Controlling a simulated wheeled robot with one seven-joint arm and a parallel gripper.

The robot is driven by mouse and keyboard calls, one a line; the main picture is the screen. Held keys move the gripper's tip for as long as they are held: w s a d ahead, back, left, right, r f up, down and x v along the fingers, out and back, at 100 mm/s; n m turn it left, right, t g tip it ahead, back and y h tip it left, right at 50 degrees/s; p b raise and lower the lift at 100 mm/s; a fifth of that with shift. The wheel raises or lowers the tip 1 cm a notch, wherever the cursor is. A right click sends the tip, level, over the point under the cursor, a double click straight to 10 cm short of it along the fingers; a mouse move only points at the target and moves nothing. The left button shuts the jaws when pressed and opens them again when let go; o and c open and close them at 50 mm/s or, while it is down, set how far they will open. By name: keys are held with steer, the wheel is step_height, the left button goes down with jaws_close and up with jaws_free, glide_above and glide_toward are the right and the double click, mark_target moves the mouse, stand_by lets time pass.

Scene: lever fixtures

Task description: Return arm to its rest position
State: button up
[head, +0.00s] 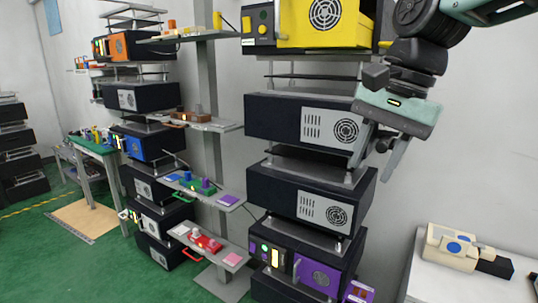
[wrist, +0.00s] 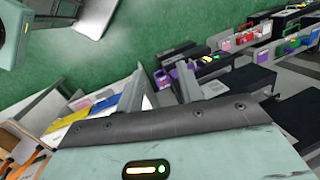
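My gripper (head: 388,152) hangs at the upper right in the head view, with its pale green housing and grey fingers pointing down. It is in the air in front of the pale wall, to the right of the middle stack of dark units. In the wrist view the two fingers of my gripper (wrist: 161,88) stand apart with nothing between them, so it is open and empty. No lever is at the fingers.
A stack of dark units (head: 305,195) stands just left of my gripper, with a yellow unit (head: 330,22) on top and a purple-fronted unit (head: 318,272) low down. A white table (head: 470,283) with a beige device (head: 455,247) stands lower right. Green floor (head: 60,240) is open at left.

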steer(key=s+a+f+n+h+b, duration=0.1)
steer(key=s+f+n+b, duration=0.1)
steer(key=s+f+n, duration=0.6)
steer(key=s+a+f+n+h+b, duration=0.1)
steer(key=s+f+n+b, duration=0.2)
steer(key=s+f+n, duration=0.5)
steer(key=s+f, duration=0.3)
steer(key=f, duration=0.5)
steer(key=shift+s+f+g, duration=0.2)
steer(key=shift+f+g, duration=0.15)
steer(key=shift+g, duration=0.05)
